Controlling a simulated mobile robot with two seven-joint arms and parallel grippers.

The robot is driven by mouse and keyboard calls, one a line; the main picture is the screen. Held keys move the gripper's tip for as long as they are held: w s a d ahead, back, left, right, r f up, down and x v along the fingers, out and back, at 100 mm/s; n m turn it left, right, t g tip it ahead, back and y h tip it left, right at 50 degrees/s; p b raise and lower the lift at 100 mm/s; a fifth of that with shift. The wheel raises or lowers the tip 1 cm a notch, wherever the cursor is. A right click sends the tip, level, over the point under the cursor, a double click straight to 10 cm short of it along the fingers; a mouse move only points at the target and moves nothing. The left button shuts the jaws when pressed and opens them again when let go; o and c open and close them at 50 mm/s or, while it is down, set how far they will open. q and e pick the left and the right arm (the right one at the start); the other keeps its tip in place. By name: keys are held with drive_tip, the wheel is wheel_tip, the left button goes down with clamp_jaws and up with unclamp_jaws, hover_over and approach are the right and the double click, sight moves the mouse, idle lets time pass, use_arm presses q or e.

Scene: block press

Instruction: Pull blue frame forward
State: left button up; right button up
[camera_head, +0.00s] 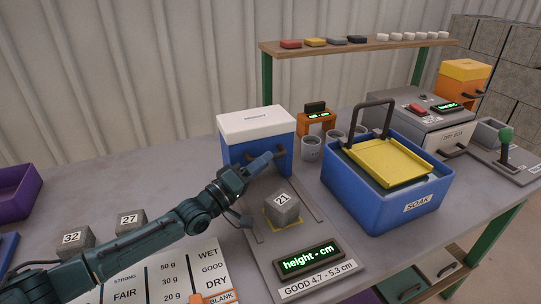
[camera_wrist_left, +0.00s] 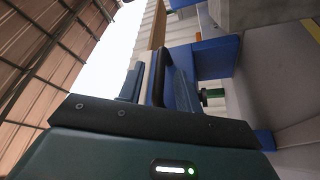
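The blue frame (camera_head: 232,157) with a white top stands over the grey plate of the height gauge, at the far end of its rails. My left gripper (camera_head: 268,162) is at its front, by the dark handle. In the left wrist view the black handle (camera_wrist_left: 162,70) lies between my two fingers, with a visible gap on one side, so they look open around it. The gray block marked 21 (camera_head: 282,209) sits on a yellow-edged square in front of the frame. My right gripper is not in view.
A green-lit display (camera_head: 309,260) reading height - cm lies at the near end of the plate. The blue SOAK tub (camera_head: 412,206) with a yellow tray (camera_head: 388,163) stands to the right. Blocks marked 32 (camera_head: 73,242) and 27 (camera_head: 130,222) stand at left.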

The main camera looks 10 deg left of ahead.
use_arm(q)
drive_tip(key=shift+x, duration=1.7)
clamp_jaws()
